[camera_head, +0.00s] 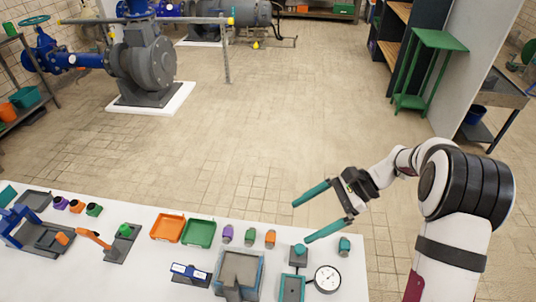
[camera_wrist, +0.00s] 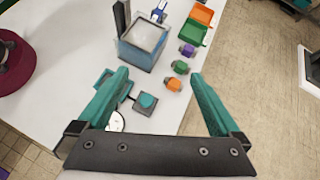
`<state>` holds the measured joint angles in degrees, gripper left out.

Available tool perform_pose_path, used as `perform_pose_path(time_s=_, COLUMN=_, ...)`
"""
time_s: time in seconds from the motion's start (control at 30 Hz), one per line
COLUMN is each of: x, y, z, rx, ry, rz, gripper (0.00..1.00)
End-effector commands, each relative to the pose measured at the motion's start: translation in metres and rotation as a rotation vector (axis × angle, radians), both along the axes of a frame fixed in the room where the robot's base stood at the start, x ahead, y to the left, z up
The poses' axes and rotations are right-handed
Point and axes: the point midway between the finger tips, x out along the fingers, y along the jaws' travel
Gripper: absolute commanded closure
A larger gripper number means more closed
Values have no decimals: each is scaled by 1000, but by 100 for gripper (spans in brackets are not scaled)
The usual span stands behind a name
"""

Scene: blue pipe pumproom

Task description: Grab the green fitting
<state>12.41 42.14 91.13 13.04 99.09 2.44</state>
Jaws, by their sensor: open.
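The green fitting (camera_head: 249,236) stands on the white table between a purple fitting (camera_head: 227,233) and an orange fitting (camera_head: 270,238). It also shows in the wrist view (camera_wrist: 180,67), in the same row. My gripper (camera_head: 302,221) is open and empty, with its teal fingers spread. It is above the table's far edge, to the right of the green fitting and apart from it. In the wrist view the green fitting lies beyond the fingertips (camera_wrist: 160,76), nearer the right finger. Another green fitting (camera_head: 94,209) stands farther left on the table.
An orange tray (camera_head: 167,227) and a green tray (camera_head: 199,232) are left of the row. A grey open box (camera_head: 239,270) stands in front. A teal-topped block (camera_head: 299,252), a dial gauge (camera_head: 327,279) and a teal fitting (camera_head: 344,246) are at the right.

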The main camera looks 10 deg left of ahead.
Motion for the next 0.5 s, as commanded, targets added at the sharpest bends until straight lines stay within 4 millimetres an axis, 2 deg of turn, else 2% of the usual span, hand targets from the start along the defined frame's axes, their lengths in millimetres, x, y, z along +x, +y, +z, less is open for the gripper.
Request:
perform_pose_path(time_s=0.03, x=17, y=-3, z=-25, rx=52, ry=51, rz=-53, gripper=0)
perform_pose_path(time_s=0.1, x=34, y=-5, z=-50, rx=115, ry=99, rz=-113, gripper=0)
perform_pose_path(time_s=0.2, x=46, y=-7, z=-73, rx=167, ry=138, rz=-163, gripper=0)
perform_pose_path(time_s=0.27, x=48, y=-4, z=-79, rx=181, ry=147, rz=-175, gripper=0)
perform_pose_path(time_s=0.37, x=44, y=15, z=-90, rx=184, ry=152, rz=-175, gripper=0)
perform_pose_path(time_s=0.5, x=37, y=52, z=-108, rx=183, ry=152, rz=-174, gripper=0)
